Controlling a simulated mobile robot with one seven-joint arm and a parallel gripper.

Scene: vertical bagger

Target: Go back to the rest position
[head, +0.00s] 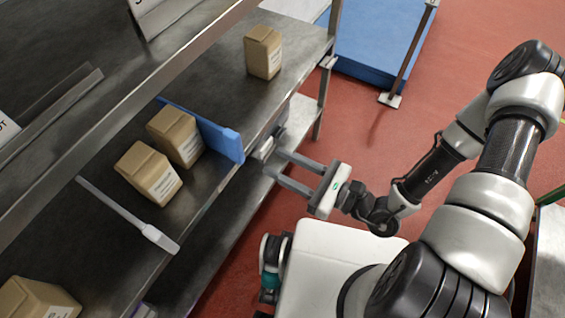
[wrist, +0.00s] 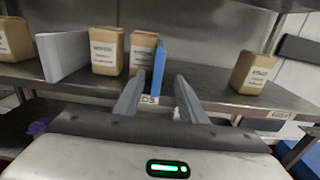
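My gripper (head: 280,172) is open and empty, in front of the metal shelf's edge, with its two fingers apart and pointing at the shelf. It also shows in the wrist view (wrist: 164,78), with nothing between the fingers. My arm reaches in from the right in the head view.
Brown packages stand on the metal shelf (head: 222,92): two (head: 175,136) (head: 148,172) beside a blue divider (head: 218,138), one (head: 263,52) at the far end, one (head: 38,300) at near left. A white divider (head: 130,215) stands nearer. A blue platform (head: 375,45) lies beyond. Red floor is clear between.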

